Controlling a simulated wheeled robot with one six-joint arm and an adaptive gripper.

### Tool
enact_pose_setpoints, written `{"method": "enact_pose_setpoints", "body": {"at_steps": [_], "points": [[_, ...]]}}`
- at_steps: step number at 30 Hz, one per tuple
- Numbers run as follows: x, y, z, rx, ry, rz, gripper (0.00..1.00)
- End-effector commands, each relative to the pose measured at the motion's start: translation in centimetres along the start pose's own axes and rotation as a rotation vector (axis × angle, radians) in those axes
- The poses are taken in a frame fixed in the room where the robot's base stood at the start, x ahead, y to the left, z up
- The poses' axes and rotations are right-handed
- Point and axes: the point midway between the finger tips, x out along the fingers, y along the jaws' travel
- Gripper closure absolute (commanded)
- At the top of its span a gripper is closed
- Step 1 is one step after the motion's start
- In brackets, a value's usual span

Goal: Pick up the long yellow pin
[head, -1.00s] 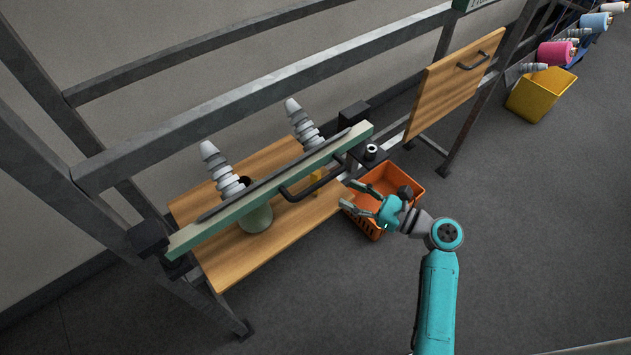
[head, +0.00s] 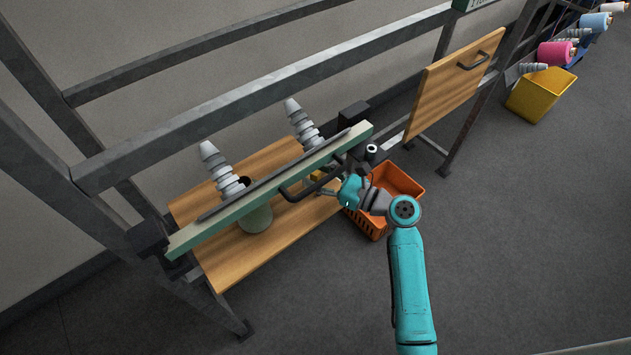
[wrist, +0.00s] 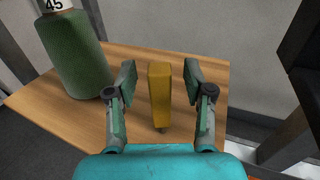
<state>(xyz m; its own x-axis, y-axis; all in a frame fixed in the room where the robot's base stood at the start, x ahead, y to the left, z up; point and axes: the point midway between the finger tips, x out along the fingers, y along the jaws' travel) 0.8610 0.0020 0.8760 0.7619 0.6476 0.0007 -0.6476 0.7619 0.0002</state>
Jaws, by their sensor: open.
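The long yellow pin (wrist: 160,95) stands upright over the wooden shelf, in the middle of the wrist view. My gripper (wrist: 160,83) is open, with one finger on each side of the pin and a visible gap on both sides. In the head view my gripper (head: 330,184) reaches in under the green bar from the right. Only a small yellow part of the pin (head: 318,175) shows there, partly hidden by the black handle and my gripper.
A green cone (wrist: 72,55) marked 45 stands left of the pin on the wooden shelf (head: 240,260). A green bar (head: 215,230) with a black handle (head: 300,193) crosses above. An orange crate (head: 400,185) stands at right. Grey stacked cones (head: 218,165) stand behind.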

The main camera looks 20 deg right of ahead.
Motion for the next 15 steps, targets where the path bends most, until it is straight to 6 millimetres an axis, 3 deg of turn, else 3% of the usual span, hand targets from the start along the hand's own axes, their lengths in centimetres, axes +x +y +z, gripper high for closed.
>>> {"method": "enact_pose_setpoints", "body": {"at_steps": [9, 11, 15], "points": [[0.65, -0.01, -0.02, 0.000, 0.000, -0.001, 0.48], [0.64, -0.01, -0.02, 0.000, 0.000, -0.001, 0.60], [0.63, 0.00, -0.02, 0.000, 0.000, -0.001, 0.95]]}}
